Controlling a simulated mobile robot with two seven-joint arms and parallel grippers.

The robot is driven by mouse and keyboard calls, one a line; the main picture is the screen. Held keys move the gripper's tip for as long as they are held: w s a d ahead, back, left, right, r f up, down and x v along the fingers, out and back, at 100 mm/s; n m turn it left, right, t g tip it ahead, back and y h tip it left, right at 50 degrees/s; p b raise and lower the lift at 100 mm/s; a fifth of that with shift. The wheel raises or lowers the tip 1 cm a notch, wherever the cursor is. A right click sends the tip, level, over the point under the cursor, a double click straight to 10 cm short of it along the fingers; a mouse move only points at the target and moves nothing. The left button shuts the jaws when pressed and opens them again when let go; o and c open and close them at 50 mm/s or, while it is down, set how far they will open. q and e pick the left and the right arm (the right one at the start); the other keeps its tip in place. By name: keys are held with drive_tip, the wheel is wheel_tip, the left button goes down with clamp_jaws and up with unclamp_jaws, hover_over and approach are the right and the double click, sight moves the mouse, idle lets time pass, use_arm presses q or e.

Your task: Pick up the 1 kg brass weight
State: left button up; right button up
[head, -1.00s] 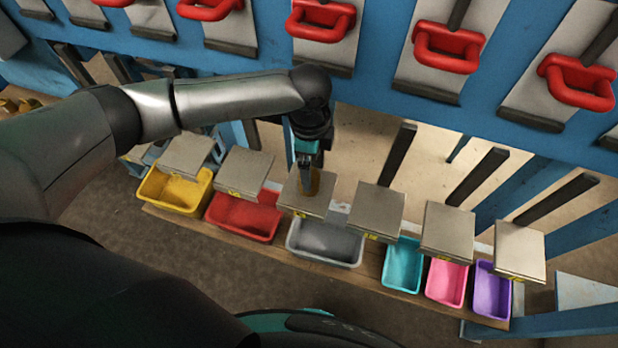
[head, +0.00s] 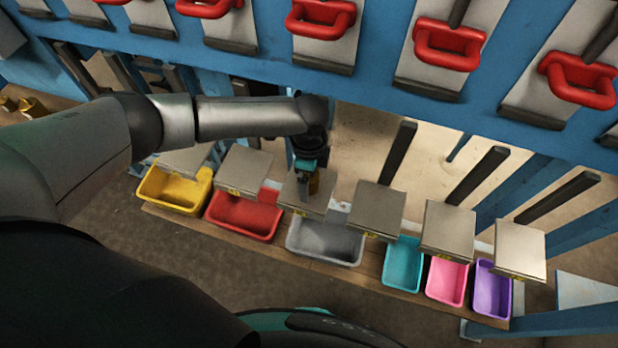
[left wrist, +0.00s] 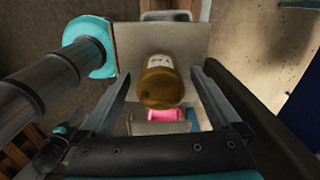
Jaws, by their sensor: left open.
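A brass weight (head: 314,185) stands on a square metal plate (head: 296,204) above the grey bin in the head view. In the left wrist view the weight (left wrist: 160,82) is a rounded brass cylinder with a pale label, whose print is too small to read. My left gripper (head: 311,182) is open at the weight, and partly hides it in the head view. In the left wrist view its two fingers lie on either side of the weight, with visible gaps. My right gripper is not in view.
Similar plates stand in a row on both sides, over a yellow bin (head: 174,190), red bin (head: 240,218), grey bin (head: 325,242), teal bin (head: 402,266), pink bin (head: 446,282) and purple bin (head: 491,292). Red handles (head: 447,45) line the blue frame behind. Other brass pieces (head: 33,106) sit far left.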

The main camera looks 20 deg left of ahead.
use_arm(q)
clamp_jaws()
idle(0.7)
drive_tip(key=shift+r, duration=0.1)
